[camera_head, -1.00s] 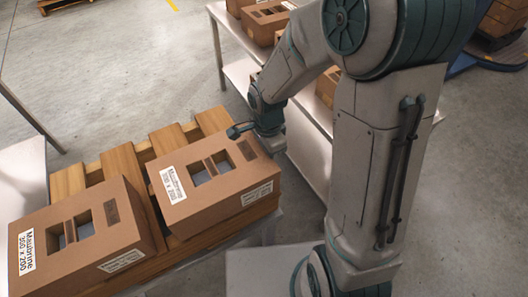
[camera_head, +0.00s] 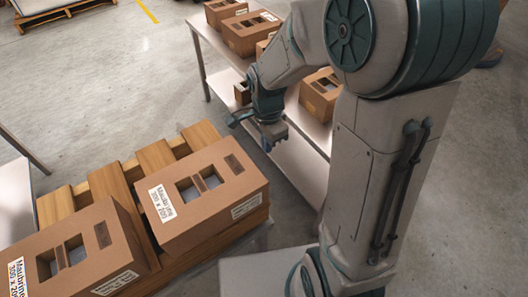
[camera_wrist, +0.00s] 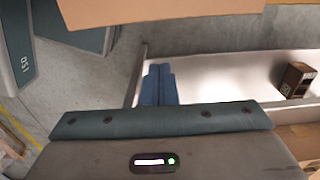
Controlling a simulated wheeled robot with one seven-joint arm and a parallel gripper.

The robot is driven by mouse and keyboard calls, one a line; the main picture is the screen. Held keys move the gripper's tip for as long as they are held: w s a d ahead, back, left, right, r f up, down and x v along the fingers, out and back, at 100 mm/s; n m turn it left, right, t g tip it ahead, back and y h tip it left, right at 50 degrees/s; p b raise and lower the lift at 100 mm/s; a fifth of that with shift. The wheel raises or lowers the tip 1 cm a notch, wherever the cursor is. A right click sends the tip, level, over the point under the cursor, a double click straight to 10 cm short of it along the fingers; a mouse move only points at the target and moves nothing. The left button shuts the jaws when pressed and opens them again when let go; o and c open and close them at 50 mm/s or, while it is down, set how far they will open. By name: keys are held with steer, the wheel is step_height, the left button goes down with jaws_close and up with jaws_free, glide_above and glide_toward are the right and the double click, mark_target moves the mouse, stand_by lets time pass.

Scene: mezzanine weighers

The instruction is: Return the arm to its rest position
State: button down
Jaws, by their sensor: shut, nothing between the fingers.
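My arm shows at the right of the head view, folded over with its forearm pointing down and left. My gripper (camera_head: 274,140) hangs at its end, just past the far right corner of the nearer right carton (camera_head: 233,207) and apart from it. In the wrist view the blue fingers (camera_wrist: 158,85) lie side by side, shut, with nothing between them. The pale shelf of the metal table lies beyond them.
Two brown cartons, including the left one (camera_head: 120,238), sit on a wooden pallet (camera_head: 154,157). The metal table (camera_head: 201,46) holds several cartons and stands close behind my gripper. A small box (camera_wrist: 297,80) sits on the shelf. Open floor lies at the upper left.

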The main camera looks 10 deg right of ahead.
steer(key=shift+r, duration=1.7)
steer(key=s+d+r+n+t+p, duration=0.1)
steer(key=s+d+r+n+p, duration=0.1)
steer(key=s+r+n+p, duration=0.2)
steer(key=s+d+r+n+t+p, duration=0.1)
steer(key=s+r+n+p, duration=0.3)
steer(key=r, duration=0.7)
steer(key=s+d+r+n+p, duration=0.3)
steer(key=r+p, duration=0.3)
steer(key=r, duration=0.2)
steer(key=shift+s+d+n+t+p, duration=0.35)
steer(key=shift+s+n, duration=0.3)
steer(key=shift+n, duration=0.25)
steer(key=shift+a, duration=0.1)
